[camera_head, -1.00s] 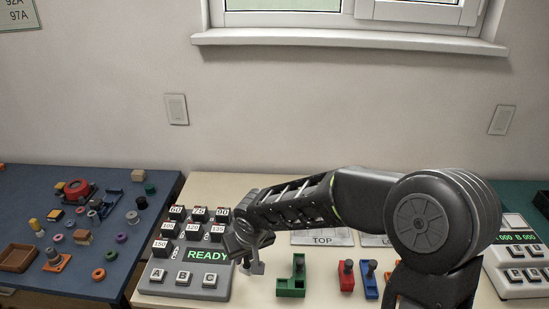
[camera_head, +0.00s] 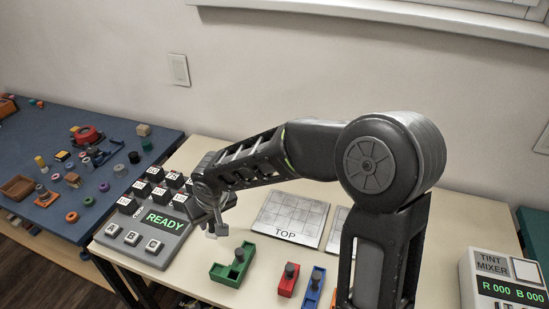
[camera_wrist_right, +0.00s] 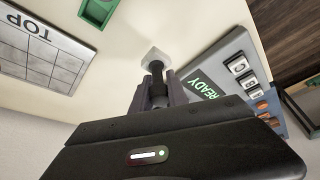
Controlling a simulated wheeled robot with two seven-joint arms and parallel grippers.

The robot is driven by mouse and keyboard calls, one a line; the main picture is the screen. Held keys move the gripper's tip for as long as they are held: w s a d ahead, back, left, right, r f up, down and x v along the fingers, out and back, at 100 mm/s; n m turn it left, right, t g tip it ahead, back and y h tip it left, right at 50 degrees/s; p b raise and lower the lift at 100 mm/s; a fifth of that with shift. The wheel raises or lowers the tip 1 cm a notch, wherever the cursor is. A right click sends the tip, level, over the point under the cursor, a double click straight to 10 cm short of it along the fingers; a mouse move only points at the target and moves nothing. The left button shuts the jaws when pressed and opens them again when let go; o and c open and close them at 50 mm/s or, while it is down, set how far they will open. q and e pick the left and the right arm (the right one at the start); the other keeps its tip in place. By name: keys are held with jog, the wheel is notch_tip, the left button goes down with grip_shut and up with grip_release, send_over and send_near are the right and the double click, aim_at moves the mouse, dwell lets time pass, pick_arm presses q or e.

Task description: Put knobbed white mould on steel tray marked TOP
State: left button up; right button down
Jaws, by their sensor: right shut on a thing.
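My right gripper (camera_head: 216,220) is shut on the dark knob of the white mould (camera_wrist_right: 155,57). The mould hangs from the fingers in the right wrist view, and only a small pale part of it (camera_head: 220,230) shows in the head view. The steel tray marked TOP (camera_head: 290,216) lies flat on the cream table, to the right of and behind the gripper. It also shows at the left of the right wrist view (camera_wrist_right: 44,50). Its visible surface is bare, with grid lines. My left gripper is not in view.
A grey keypad box reading READY (camera_head: 160,222) stands left of the gripper. Green (camera_head: 229,272), red (camera_head: 287,285) and blue (camera_head: 311,292) moulds with dark knobs lie in front of the tray. A tint mixer (camera_head: 500,290) stands at the right. A blue table (camera_head: 60,150) holds small parts.

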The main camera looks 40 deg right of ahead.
jog(key=w+d+r+p, duration=0.2)
jog(key=d+r, duration=0.1)
jog(key=d, duration=0.8)
jog(key=w+d+r+p, duration=0.2)
jog(key=d+r+p, duration=0.1)
jog(key=d, duration=0.9)
jog(key=shift+d+m, duration=0.15)
jog(key=shift+m, duration=0.25)
jog(key=shift+f, duration=0.2)
jog(key=shift+f+b, duration=2.65)
jog(key=shift+f, duration=1.75)
jog(key=shift+f+b, duration=0.35)
jog(key=shift+f, duration=0.1)
jog(key=c, duration=1.2)
grip_release()
